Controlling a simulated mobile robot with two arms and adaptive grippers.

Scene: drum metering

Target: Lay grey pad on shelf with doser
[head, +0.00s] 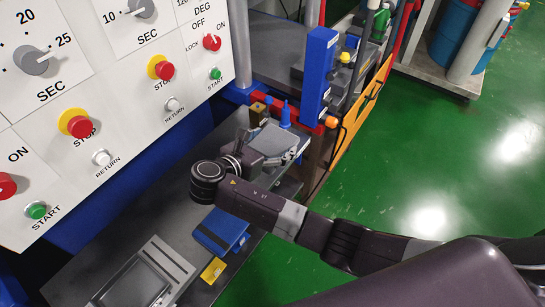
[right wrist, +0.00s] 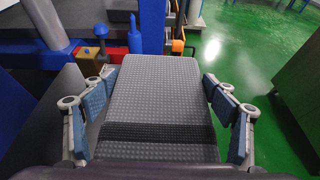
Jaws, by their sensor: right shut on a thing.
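The grey pad (right wrist: 158,88), a ribbed slab with a darker band across its near part, fills the middle of the right wrist view. My right gripper (right wrist: 158,95) has its blue-padded fingers on both sides of the pad and is shut on it. In the head view the right gripper (head: 274,150) is over the far end of a dark grey shelf (head: 178,188), and the pad (head: 270,138) shows partly beyond the wrist. Whether the pad touches the shelf cannot be told. A small brass block (head: 257,113) and a blue nozzle-like piece (head: 285,115) stand just beyond; which is the doser is unclear.
A blue folder (head: 222,230), a yellow block (head: 213,270) and a grey screened device (head: 140,283) lie on the shelf's near part. A control panel (head: 120,90) overhangs the left. A blue post (head: 317,75) stands beyond the gripper. Green floor (head: 410,150) at right is clear.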

